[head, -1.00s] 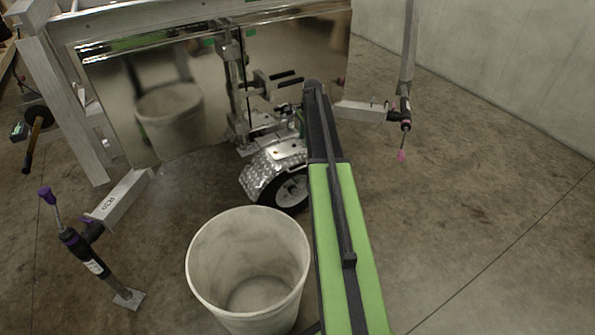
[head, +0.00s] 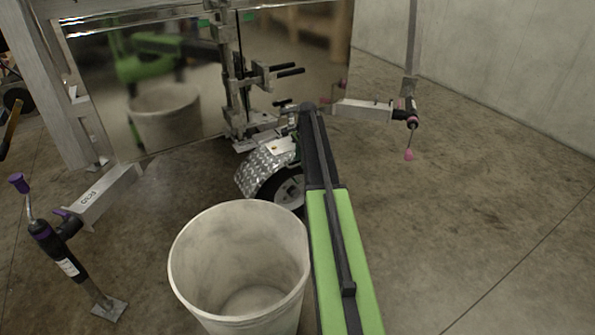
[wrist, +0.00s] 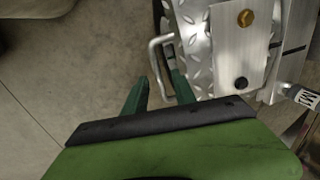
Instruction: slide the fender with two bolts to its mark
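The fender (head: 258,174) is a silver diamond-plate arch over a small wheel in the head view. In the wrist view the fender (wrist: 195,45) lies just ahead of my gripper. A flat metal plate (wrist: 232,50) on it carries a brass bolt (wrist: 246,17) and a dark bolt (wrist: 240,82). Dark lines cross the plate's right side; I cannot tell which is the mark. A bent metal handle (wrist: 154,65) sticks out from the fender's left side. My gripper (wrist: 159,86) is open, its green fingers either side of the handle's near end, with visible gaps. My arm hides the gripper in the head view.
A large pale bucket (head: 240,268) stands left of my arm. A jack with a purple knob (head: 52,245) is at the left, and one with a pink tip (head: 409,125) at the right. A shiny trailer panel (head: 110,85) stands behind. Floor at right is clear.

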